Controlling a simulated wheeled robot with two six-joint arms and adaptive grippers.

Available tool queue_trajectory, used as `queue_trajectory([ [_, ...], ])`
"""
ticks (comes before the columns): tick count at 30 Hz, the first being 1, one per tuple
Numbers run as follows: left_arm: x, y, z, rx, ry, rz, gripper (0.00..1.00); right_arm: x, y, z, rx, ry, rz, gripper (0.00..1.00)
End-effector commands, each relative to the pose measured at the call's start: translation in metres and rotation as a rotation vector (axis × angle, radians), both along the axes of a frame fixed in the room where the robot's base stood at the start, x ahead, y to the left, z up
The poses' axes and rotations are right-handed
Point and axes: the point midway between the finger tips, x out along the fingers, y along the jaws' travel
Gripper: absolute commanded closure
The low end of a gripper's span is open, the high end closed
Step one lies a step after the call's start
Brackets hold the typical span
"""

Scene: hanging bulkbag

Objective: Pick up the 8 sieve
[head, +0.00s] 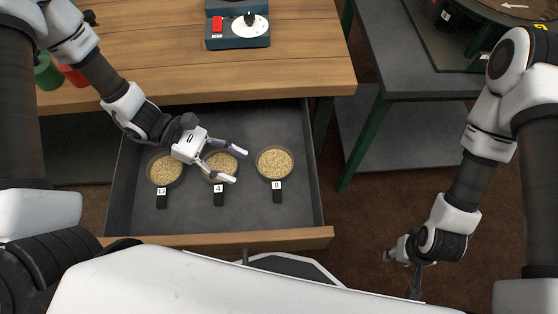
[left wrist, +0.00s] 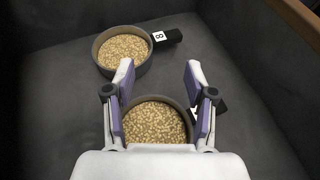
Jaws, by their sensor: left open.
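The 8 sieve (head: 274,162) is a round dark pan of tan grains with a handle labelled 8, lying in the open drawer at the right of a row of sieves. It also shows at the top of the left wrist view (left wrist: 123,51), its handle pointing right. The 4 sieve (head: 219,166) sits in the middle of the row, partly under my left gripper (head: 239,163). In the left wrist view the open, empty fingers (left wrist: 158,92) are above the 4 sieve (left wrist: 155,123), short of the 8 sieve. My right gripper (head: 402,268) hangs low at the right, away from the drawer.
A third sieve (head: 164,169), its label hard to read, lies at the drawer's left. The wooden drawer front (head: 220,240) and the workbench edge (head: 200,96) bound the space. Bare drawer floor lies around the sieves. A grey table (head: 415,75) stands at right.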

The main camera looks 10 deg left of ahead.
Motion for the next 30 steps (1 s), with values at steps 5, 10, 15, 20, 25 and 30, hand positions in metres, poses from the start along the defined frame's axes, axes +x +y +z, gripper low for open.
queue_trajectory([
  [5,-0.002,-0.015,-0.014,0.001,0.003,-0.005,0.45,0.0,0.0,-0.012,0.0,0.0,0.0,0.6],
  [10,-0.004,-0.033,-0.02,0.002,0.002,-0.006,0.45,0.0,0.0,-0.014,0.0,0.0,0.0,0.6],
  [15,-0.006,-0.06,-0.031,0.002,0.003,-0.007,0.45,0.0,0.0,-0.017,0.0,-0.001,0.0,0.6],
  [20,-0.006,-0.072,-0.035,0.001,-0.001,-0.001,0.45,0.0,0.0,-0.018,0.0,-0.001,0.0,0.6],
  [25,-0.006,-0.072,-0.035,0.0,-0.001,0.0,0.45,0.0,0.0,-0.018,0.0,-0.001,0.0,0.6],
  [30,-0.006,-0.072,-0.035,0.001,-0.001,0.0,1.0,0.0,0.0,-0.018,0.0,-0.001,0.0,0.6],
])
